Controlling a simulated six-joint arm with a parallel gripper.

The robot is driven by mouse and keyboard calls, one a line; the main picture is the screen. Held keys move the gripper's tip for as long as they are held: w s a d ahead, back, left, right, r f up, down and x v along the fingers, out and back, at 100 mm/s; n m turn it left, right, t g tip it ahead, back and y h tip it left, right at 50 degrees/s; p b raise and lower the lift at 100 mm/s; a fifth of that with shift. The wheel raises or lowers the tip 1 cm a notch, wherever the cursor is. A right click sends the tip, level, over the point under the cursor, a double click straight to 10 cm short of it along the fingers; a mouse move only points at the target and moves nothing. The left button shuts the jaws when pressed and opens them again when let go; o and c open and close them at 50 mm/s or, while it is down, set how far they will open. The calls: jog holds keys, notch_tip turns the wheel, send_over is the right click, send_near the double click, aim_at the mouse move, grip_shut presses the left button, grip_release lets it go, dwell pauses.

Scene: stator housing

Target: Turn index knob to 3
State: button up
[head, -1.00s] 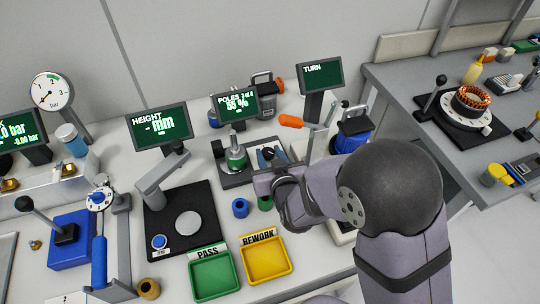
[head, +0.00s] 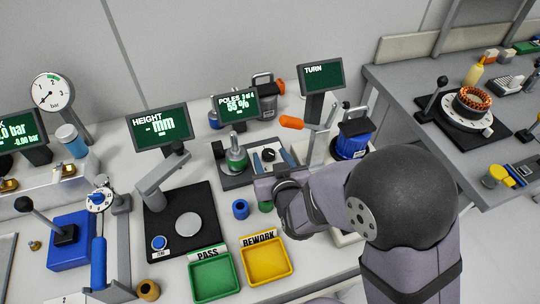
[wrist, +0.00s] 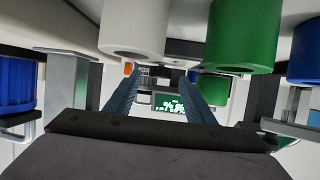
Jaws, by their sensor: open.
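A small black knob (head: 268,154) stands on the grey POLES fixture (head: 236,181), below the POLES display (head: 238,105). I take it for the index knob, but its markings are too small to read. My gripper (head: 271,160) is open, its two blue fingers apart, one showing on each side of the knob. I cannot tell whether they touch it. In the wrist view my open fingers (wrist: 163,80) reach toward the fixture, and the knob is not clear there. The POLES display reads 55 %.
A green-based part (head: 237,160) stands left of the knob. An orange-handled lever (head: 292,122) is behind my gripper. Blue (head: 240,208) and green (head: 265,206) cylinders stand in front, near the PASS (head: 214,276) and REWORK (head: 267,261) trays.

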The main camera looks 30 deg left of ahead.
jog(key=shift+b+v, duration=0.35)
jog(key=shift+v, duration=2.6)
jog(key=shift+w+r, duration=0.1)
